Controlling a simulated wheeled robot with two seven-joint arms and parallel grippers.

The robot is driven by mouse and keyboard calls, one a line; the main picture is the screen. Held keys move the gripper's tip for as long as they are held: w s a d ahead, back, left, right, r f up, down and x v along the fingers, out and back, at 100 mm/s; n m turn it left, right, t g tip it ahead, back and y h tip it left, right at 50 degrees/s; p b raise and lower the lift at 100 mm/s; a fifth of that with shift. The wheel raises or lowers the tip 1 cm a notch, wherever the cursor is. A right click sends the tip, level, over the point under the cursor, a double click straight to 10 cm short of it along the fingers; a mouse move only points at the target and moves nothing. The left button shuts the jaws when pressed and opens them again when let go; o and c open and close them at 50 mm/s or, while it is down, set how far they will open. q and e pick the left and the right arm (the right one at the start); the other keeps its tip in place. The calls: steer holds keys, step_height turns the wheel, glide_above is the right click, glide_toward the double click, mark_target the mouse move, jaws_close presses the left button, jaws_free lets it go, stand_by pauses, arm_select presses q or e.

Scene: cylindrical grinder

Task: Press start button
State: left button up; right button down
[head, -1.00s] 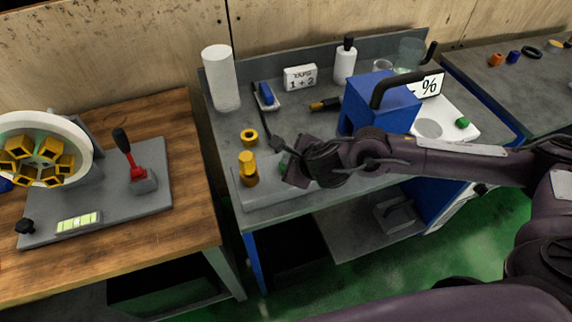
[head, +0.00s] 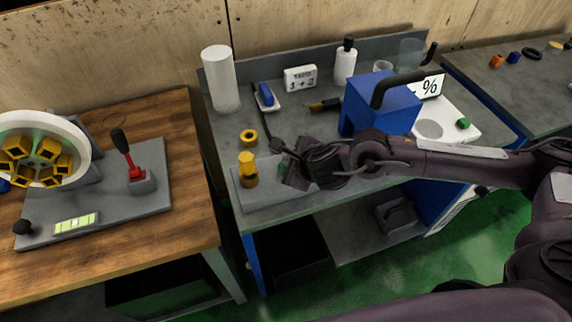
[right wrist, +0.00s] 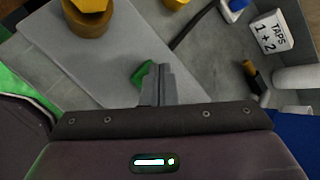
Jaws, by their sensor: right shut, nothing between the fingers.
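The green button (head: 285,165) sits on a grey panel (head: 262,193) at the front edge of the middle bench, and my right gripper partly covers it. In the right wrist view the green button (right wrist: 144,72) shows just left of the fingertips and partly behind them. My right gripper (head: 292,172) is shut and empty, with its fingers pointing at the panel beside the button. The fingertips (right wrist: 161,72) overlap the button's edge in the right wrist view; I cannot tell whether they touch it. My left gripper is not in view.
A yellow knob (head: 247,170) stands on the panel, left of the gripper. A yellow ring (head: 249,137) lies behind it. A blue box with a handle (head: 384,108) stands behind my right forearm. A wooden table (head: 120,253) with a red lever (head: 136,173) is at left.

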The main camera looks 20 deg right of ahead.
steer(key=shift+f+b, duration=0.3)
steer(key=shift+r, duration=0.1)
stand_by(0.5)
steer(key=shift+r+p, duration=0.65)
steer(key=shift+r, duration=0.25)
steer(key=shift+r+p, duration=1.85)
steer(key=shift+r, duration=0.75)
steer(key=shift+f, duration=0.1)
